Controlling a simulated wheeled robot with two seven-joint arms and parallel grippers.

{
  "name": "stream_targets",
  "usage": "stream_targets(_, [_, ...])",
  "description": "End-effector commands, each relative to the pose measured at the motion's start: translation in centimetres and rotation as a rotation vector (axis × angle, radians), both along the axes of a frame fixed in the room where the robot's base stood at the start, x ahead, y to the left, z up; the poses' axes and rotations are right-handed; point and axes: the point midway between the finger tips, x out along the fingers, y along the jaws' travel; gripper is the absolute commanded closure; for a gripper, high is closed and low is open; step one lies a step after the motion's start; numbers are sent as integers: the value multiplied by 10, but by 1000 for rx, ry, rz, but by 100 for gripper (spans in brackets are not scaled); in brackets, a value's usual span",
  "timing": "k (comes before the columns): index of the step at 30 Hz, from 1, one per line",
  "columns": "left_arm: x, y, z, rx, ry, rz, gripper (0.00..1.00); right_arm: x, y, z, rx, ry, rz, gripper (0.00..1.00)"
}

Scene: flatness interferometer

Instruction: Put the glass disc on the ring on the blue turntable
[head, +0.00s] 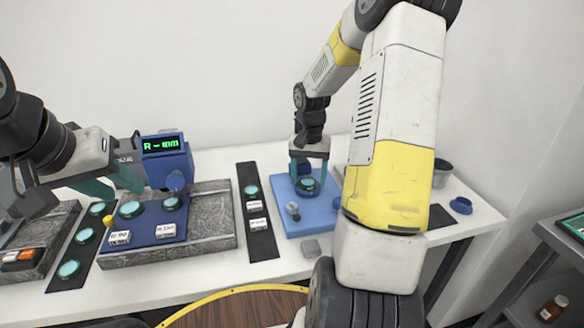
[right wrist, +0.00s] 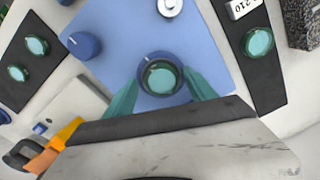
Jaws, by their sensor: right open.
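A teal glass disc (right wrist: 161,77) sits in a dark ring (right wrist: 146,66) on a round blue turntable (right wrist: 142,98), on a blue base plate. In the head view the disc (head: 308,184) is low between my right fingers. My right gripper (right wrist: 160,96) is open, its teal fingers on either side of the ring with visible gaps; it also shows in the head view (head: 308,168). My left gripper (head: 111,184) is open above the granite block at left, its fingers apart and nothing seen between them.
Other teal discs lie on the black strips (head: 262,240) and the blue plate on the granite block (head: 215,240). A blue display unit (head: 165,160) stands behind that plate. A blue knob (right wrist: 85,45) and a silver knob (right wrist: 170,6) rise from the base plate (right wrist: 215,70).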

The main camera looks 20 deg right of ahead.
Motion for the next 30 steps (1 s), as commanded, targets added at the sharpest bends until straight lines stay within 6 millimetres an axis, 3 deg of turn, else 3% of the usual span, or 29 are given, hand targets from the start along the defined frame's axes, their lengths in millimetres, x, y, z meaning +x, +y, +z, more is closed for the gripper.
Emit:
stream_targets(6, [0,0,0,0,0,0,64,4,0,54,-4,-14,0,34])
stream_targets(12, [0,0,0,0,0,0,64,4,1,95,-2,-13,0,34])
stream_targets(20, [0,0,0,0,0,0,64,2,3,122,-3,-17,8,34])
stream_targets(25, [0,0,0,0,0,0,64,-20,22,151,-11,-83,73,34])
stream_targets(30, [0,0,0,0,0,0,64,-67,54,189,-14,-207,191,34])
